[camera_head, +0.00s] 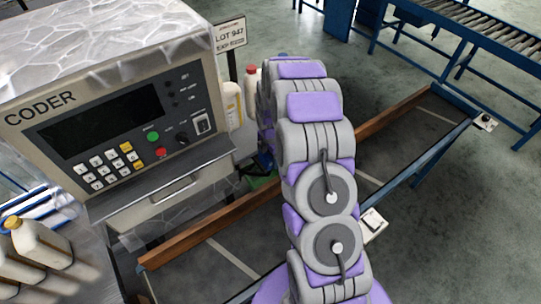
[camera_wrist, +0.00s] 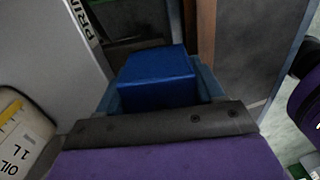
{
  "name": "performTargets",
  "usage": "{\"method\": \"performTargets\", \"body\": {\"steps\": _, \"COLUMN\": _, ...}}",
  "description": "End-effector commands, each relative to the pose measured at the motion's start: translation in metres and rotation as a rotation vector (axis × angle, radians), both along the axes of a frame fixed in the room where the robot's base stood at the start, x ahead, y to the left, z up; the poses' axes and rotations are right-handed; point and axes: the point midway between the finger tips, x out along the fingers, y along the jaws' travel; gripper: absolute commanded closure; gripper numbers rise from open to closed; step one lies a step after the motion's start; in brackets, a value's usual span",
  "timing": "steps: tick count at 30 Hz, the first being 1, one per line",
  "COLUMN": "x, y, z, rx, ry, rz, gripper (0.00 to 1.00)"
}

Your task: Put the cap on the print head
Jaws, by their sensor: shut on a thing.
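The blue cap (camera_wrist: 155,78) is a block-like piece between the fingers in the wrist view. My gripper (camera_wrist: 158,90) is shut on it, with a finger visible on each side. Beyond the cap is a dark recess (camera_wrist: 125,24), beside a grey panel with a partly cut-off label reading "PRIN" (camera_wrist: 87,20). I cannot tell which part there is the print head, or whether the cap touches it. In the head view my arm hides most of the gripper and the cap.
The coder (camera_head: 110,110) stands at the left of the head view. A brown rail (camera_head: 200,232) runs diagonally behind my arm. White bottles (camera_head: 232,105) stand beside the coder; an oil bottle (camera_wrist: 20,135) is close at left in the wrist view. A roller conveyor (camera_head: 490,30) is at far right.

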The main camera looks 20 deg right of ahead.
Motion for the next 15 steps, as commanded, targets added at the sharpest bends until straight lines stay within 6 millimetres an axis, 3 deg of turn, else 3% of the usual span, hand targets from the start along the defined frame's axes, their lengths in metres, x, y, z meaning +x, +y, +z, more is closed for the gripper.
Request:
{"method": "performTargets", "body": {"steps": 1, "x": 0.0000, "y": -0.0001, "z": -0.0001, "rx": 0.000, "ry": 0.000, "rz": 0.000, "gripper": 0.63}}
{"method": "performTargets", "body": {"steps": 2, "x": 0.0000, "y": -0.0001, "z": 0.0000, "rx": 0.000, "ry": 0.000, "rz": 0.000, "gripper": 0.32}}
{"method": "performTargets", "body": {"steps": 11, "x": -0.0001, "y": -0.0001, "z": -0.0001, "rx": 0.000, "ry": 0.000, "rz": 0.000, "gripper": 0.03}}
{"method": "performTargets", "body": {"steps": 15, "x": -0.0001, "y": -0.0001, "z": -0.0001, "rx": 0.000, "ry": 0.001, "rz": 0.000, "gripper": 0.03}}
